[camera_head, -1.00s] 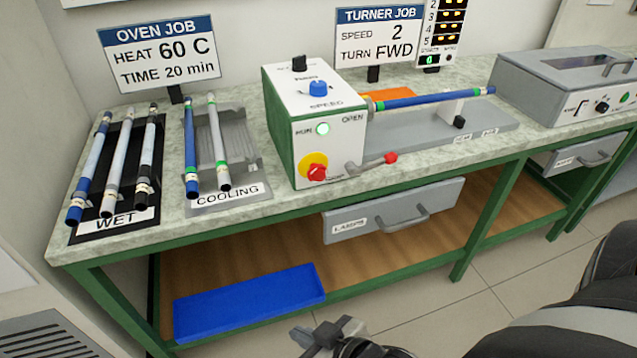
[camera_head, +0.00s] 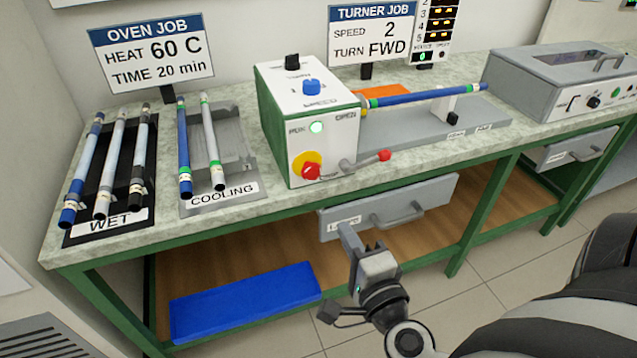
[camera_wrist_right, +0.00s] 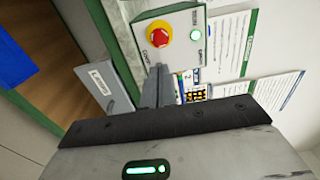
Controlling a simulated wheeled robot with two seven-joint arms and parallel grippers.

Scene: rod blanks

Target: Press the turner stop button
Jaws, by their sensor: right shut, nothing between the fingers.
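The turner is a white and green box (camera_head: 275,125) on the bench. Its red stop button (camera_head: 311,171) sits on a yellow disc on the front face, below a lit green run lamp (camera_head: 316,128). In the right wrist view the red button (camera_wrist_right: 159,34) is ahead of the fingers, with the lit green lamp (camera_wrist_right: 195,34) beside it. My right gripper (camera_head: 345,232) is shut and empty, below and in front of the turner, by the lamps drawer. Its fingers also show in the right wrist view (camera_wrist_right: 158,72), apart from the button. My left gripper is out of view.
A lever with a red knob (camera_head: 384,155) sticks out beside the stop button. A blue rod (camera_head: 420,97) lies along the turner bed. The lamps drawer (camera_head: 385,208) is under the bench edge. Wet rack (camera_head: 122,218) and cooling rack (camera_head: 235,150) hold rods at left.

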